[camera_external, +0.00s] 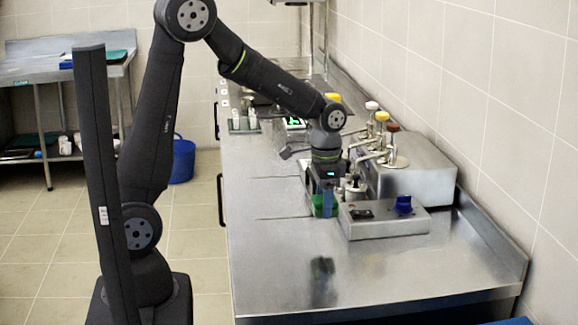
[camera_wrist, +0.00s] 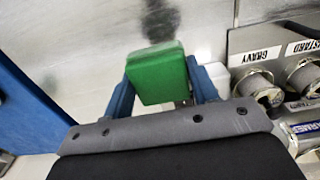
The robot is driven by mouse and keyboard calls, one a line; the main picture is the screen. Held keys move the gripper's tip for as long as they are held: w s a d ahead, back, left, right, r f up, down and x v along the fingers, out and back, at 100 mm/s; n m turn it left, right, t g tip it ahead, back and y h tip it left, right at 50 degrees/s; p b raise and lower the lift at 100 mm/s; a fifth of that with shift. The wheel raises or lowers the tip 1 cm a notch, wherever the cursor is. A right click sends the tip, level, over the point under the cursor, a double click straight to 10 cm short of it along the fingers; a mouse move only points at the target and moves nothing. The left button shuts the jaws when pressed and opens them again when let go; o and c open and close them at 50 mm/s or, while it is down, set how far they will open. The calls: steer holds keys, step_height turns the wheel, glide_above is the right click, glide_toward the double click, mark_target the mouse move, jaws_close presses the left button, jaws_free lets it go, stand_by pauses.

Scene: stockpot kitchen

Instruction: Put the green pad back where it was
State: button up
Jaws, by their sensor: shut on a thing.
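The green pad (camera_wrist: 158,74) is a small block between the two blue fingers of my gripper (camera_wrist: 160,90) in the wrist view. My gripper is shut on it. In the external view my gripper (camera_external: 323,203) points down over the steel counter (camera_external: 290,270), with the green pad (camera_external: 317,206) partly hidden behind a finger. The pad is beside the left end of a low steel box with a blue knob (camera_external: 404,204). I cannot tell whether the pad touches the counter.
A steel dispenser unit (camera_external: 420,175) with several pumps stands right of my gripper. The wrist view shows containers labelled gravy (camera_wrist: 257,88) and mustard (camera_wrist: 303,75) close on the right. A metal rack with small bottles (camera_external: 243,122) stands farther back. The front of the counter is clear.

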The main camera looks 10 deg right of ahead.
glide_above(320, 229)
step_height(320, 229, down, 3)
steer(key=shift+w+d+r, duration=0.1)
steer(key=shift+f, duration=2.05)
steer(key=shift+f, duration=0.1)
steer(key=o, duration=0.9)
steer(key=shift+o, duration=0.2)
step_height(320, 229, up, 12)
